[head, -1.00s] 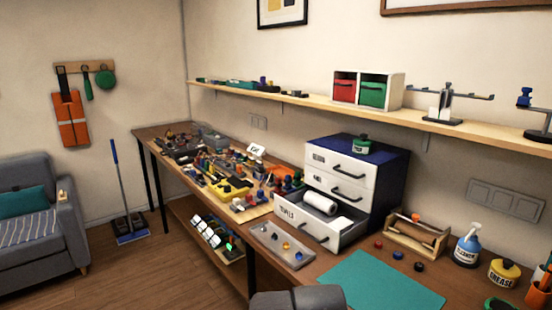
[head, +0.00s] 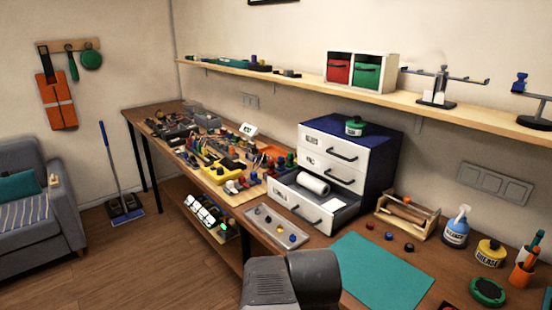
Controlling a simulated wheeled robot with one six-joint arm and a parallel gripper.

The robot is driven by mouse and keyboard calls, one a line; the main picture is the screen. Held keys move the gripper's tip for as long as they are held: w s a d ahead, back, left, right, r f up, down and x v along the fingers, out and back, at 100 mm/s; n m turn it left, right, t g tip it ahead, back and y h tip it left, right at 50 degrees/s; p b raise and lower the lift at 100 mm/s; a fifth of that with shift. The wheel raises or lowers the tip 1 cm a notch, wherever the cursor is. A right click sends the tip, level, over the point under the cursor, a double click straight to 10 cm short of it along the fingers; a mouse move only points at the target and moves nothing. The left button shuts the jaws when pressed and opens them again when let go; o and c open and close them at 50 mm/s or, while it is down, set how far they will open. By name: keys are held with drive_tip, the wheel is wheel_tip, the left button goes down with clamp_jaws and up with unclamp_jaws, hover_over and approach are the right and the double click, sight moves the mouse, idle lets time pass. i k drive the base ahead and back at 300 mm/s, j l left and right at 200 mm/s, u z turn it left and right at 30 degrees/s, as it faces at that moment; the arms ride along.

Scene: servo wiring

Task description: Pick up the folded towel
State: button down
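A drawer cabinet (head: 378,170) with a blue top stands on the workbench, and its bottom drawer (head: 303,207) is pulled open. In the drawer lies a white roll (head: 313,183). Beside it, to the right, a pale flat item (head: 334,204) shows partly above the drawer front; it may be the folded towel, but I cannot make out its folds. A grey link of my arm shows at the bottom edge, in front of the bench. My gripper's fingers are not in view.
A teal mat (head: 382,272) lies right of the drawer. A grey tray (head: 277,227) with small parts sits left of it. A wooden tool caddy (head: 408,216), a spray bottle (head: 457,228) and a grease pot (head: 489,253) stand right. A shelf (head: 420,106) runs above.

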sight(334, 206)
drive_tip(key=i+j+z, duration=0.3)
drive_tip(key=i+j, duration=0.3)
drive_tip(key=i+j+z, duration=0.3)
drive_tip(key=i+j, duration=0.3)
drive_tip(key=j, duration=0.1)
